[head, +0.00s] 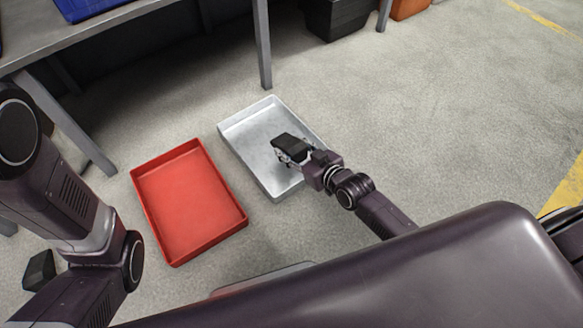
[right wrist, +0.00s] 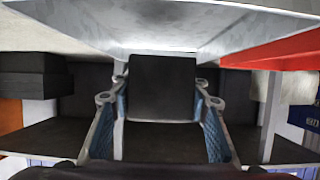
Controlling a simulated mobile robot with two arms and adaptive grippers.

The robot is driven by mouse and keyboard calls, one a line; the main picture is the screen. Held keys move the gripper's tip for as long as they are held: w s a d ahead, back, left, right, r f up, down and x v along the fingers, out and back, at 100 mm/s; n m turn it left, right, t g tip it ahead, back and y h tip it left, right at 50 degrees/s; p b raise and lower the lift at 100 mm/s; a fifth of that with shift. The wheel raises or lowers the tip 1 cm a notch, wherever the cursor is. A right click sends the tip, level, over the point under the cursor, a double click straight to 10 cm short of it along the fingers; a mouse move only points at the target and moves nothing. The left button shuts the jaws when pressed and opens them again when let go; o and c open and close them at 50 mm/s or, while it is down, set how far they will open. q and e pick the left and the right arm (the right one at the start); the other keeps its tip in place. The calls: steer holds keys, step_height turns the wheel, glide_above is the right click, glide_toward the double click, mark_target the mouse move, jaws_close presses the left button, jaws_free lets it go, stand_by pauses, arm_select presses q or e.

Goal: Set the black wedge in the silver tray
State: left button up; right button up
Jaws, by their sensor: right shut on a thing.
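The black wedge (head: 289,143) is held by my right gripper (head: 291,157) over the right part of the silver tray (head: 237,118) in the head view. In the right wrist view the wedge (right wrist: 162,87) sits between the two blue-padded fingers of my right gripper (right wrist: 160,112), which is shut on it. The silver tray (right wrist: 200,28) spans the top of that view, close to the wedge. I cannot tell whether the wedge touches the tray. The tray's inside looks otherwise empty. My left arm comes in at the left, but its gripper does not show.
An empty red tray (head: 190,205) lies on the floor left of the silver tray. A workbench (head: 100,48) stands behind, one leg (head: 262,50) close to the silver tray. A black bin (head: 337,18) is at the back. Floor to the right is clear.

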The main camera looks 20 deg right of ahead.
steer(key=shift+f+b, duration=2.45)
steer(key=shift+f, duration=1.05)
steer(key=shift+r, duration=0.1)
steer(key=o, duration=1.6)
steer(key=shift+f, duration=0.25)
steer(key=shift+r, duration=0.1)
